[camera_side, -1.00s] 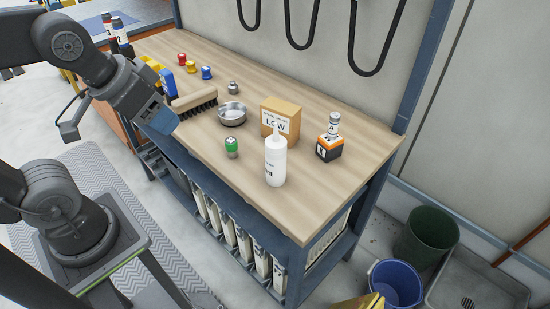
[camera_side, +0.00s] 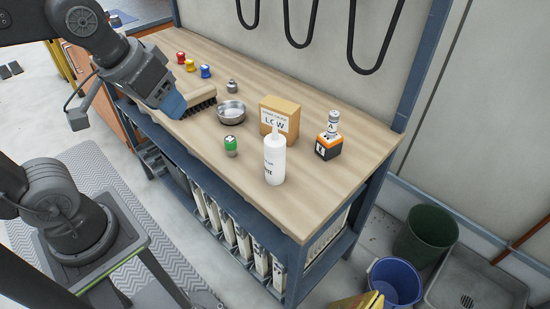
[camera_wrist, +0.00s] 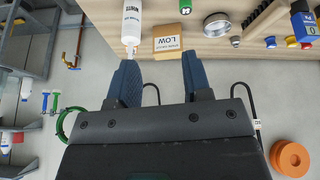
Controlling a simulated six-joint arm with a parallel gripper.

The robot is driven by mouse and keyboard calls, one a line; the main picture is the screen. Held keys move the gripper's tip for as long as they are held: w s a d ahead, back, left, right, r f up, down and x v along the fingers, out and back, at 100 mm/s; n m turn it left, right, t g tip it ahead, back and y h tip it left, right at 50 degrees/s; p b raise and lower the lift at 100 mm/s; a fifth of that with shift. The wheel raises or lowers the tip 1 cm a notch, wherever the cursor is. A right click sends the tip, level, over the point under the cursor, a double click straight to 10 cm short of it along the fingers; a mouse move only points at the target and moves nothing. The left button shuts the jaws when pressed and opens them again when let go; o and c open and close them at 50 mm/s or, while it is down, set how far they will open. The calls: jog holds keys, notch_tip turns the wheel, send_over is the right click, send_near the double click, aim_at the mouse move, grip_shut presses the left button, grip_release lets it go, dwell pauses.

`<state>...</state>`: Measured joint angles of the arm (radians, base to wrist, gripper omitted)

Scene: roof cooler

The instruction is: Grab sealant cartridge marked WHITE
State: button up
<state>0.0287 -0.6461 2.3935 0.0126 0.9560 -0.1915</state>
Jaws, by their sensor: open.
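The white sealant cartridge (camera_side: 274,162) stands upright near the front edge of the bench, its nozzle pointing up. Its label is only partly legible in the side view. In the wrist view the cartridge (camera_wrist: 132,14) is at the top, cut off by the frame, with dark lettering upside down that appears to read WHITE. My gripper (camera_side: 172,105) is over the left part of the bench, well to the left of the cartridge. In the wrist view its blue fingers (camera_wrist: 160,72) are apart with nothing between them.
A cardboard box marked LOW (camera_side: 280,116) stands just behind the cartridge. A green-topped can (camera_side: 231,146) and a metal bowl (camera_side: 231,113) are to its left. An orange-black block with a small bottle (camera_side: 329,146) is to its right. A brush (camera_side: 203,98) lies by my gripper.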

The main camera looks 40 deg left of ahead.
jog(key=w+d+r+n+g, duration=0.3)
jog(key=w+d+n, duration=0.1)
jog(key=w+n, duration=0.5)
jog(key=n+g+y, duration=0.1)
jog(key=n+g, duration=0.1)
jog(key=n, duration=0.5)
send_near(275, 138)
jog(key=f, duration=0.2)
jog(key=a+f, duration=0.1)
jog(key=f, duration=0.5)
jog(key=shift+w+a+f, duration=0.15)
jog(key=shift+w+a, duration=0.05)
jog(key=shift+w, duration=0.05)
jog(key=shift+c, duration=0.3)
grip_shut()
